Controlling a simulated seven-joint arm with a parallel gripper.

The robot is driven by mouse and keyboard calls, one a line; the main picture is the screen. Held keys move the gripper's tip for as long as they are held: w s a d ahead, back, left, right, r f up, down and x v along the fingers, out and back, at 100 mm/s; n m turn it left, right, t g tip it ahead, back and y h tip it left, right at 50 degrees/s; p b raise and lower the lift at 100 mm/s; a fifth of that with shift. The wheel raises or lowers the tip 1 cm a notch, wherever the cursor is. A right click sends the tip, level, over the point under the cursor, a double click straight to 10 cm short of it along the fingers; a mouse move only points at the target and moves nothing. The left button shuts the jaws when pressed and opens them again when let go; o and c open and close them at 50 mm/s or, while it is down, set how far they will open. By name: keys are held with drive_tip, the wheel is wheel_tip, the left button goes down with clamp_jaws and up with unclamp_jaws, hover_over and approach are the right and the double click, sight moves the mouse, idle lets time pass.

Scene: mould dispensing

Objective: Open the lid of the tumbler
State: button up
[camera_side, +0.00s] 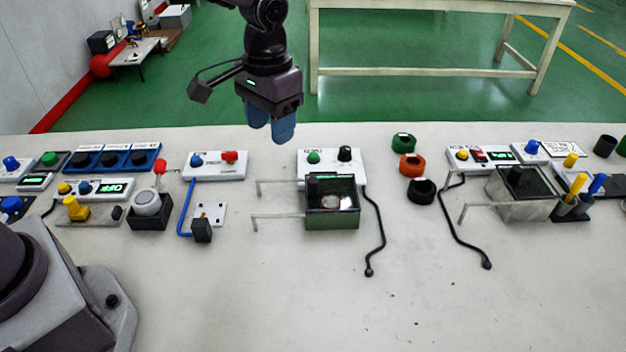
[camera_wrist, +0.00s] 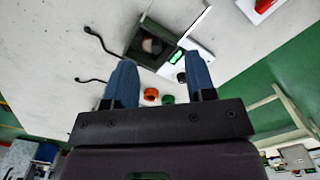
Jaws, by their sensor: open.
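No part is plainly marked as the tumbler, so I cannot tell which box it is. A green box (camera_side: 332,218) with a dark, see-through top stands mid-table, with a round pale thing showing inside. The top looks closed. It also shows in the wrist view as a dark box (camera_wrist: 150,47). A second, grey box (camera_side: 522,208) with a dark top stands to the right. My gripper (camera_side: 270,128) has blue fingers and is open and empty, high above the table. In the wrist view its fingers (camera_wrist: 160,65) are spread, with the dark box beyond them.
Behind the green box is a white panel (camera_side: 330,157) with a green button and black knob. Green (camera_side: 403,142), orange (camera_side: 412,165) and black (camera_side: 421,190) rings stand to its right. A cable (camera_side: 378,230) lies nearby. The table's front is mostly clear.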

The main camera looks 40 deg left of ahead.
hover_over(313, 180)
drive_tip(key=s, duration=0.3)
wheel_tip(313, 180, down, 4)
drive_tip(key=w+n, duration=0.1)
drive_tip(key=w, duration=0.2)
wheel_tip(313, 180, down, 12)
drive_tip(key=shift+r, duration=0.1)
clamp_jaws()
